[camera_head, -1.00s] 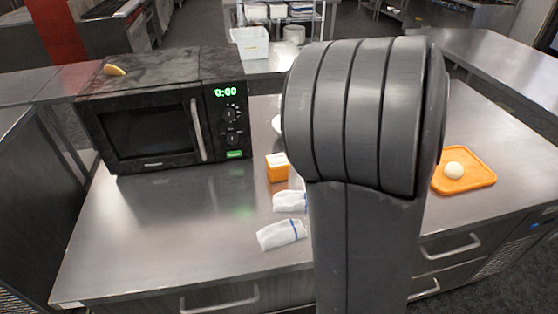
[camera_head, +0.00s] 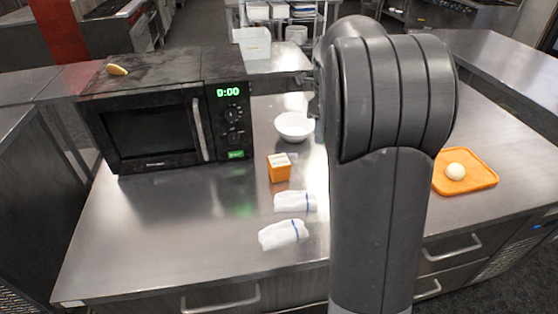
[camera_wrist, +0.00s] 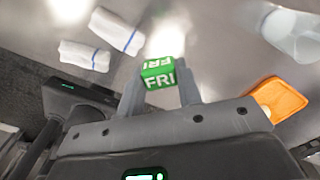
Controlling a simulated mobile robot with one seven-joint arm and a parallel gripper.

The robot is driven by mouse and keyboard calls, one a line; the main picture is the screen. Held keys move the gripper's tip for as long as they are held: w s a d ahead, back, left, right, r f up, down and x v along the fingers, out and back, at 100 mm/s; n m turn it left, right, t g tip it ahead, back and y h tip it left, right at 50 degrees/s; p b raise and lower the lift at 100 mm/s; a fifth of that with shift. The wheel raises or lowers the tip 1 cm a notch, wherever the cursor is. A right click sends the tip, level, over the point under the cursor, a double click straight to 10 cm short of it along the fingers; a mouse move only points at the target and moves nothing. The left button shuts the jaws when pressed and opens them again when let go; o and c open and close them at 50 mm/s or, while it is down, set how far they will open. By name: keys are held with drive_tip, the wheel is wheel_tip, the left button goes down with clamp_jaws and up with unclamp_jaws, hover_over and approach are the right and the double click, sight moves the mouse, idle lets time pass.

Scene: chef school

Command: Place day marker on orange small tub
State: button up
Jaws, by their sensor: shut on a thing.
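The orange small tub (camera_head: 279,173) stands on the steel counter in the head view, with a pale patch on its top. The day marker (camera_wrist: 159,73) is a small green block with white FRI lettering. My gripper (camera_wrist: 160,90) is shut on it in the wrist view, with one finger on each side. In the head view my arm hides the marker and the gripper. An orange thing (camera_wrist: 278,99) at the right of the wrist view is partly cut off by my gripper body; I cannot tell if it is the tub or the board.
Two folded white cloths (camera_head: 284,235) (camera_head: 295,202) lie in front of the tub. A white bowl (camera_head: 294,127) stands behind it. A microwave (camera_head: 155,125) is at the left. An orange board (camera_head: 477,181) with a pale ball (camera_head: 455,171) lies at the right. The counter's left front is clear.

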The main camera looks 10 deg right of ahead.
drive_tip(key=shift+w+a+r, duration=0.1)
drive_tip(key=shift+w+a, duration=0.1)
hover_over(279, 160)
wheel_tip(279, 160, down, 7)
drive_tip(key=shift+d+r, duration=0.1)
drive_tip(key=shift+f, duration=2.05)
drive_tip(key=shift+f, duration=0.15)
drive_tip(key=o, duration=1)
drive_tip(key=shift+c, duration=0.2)
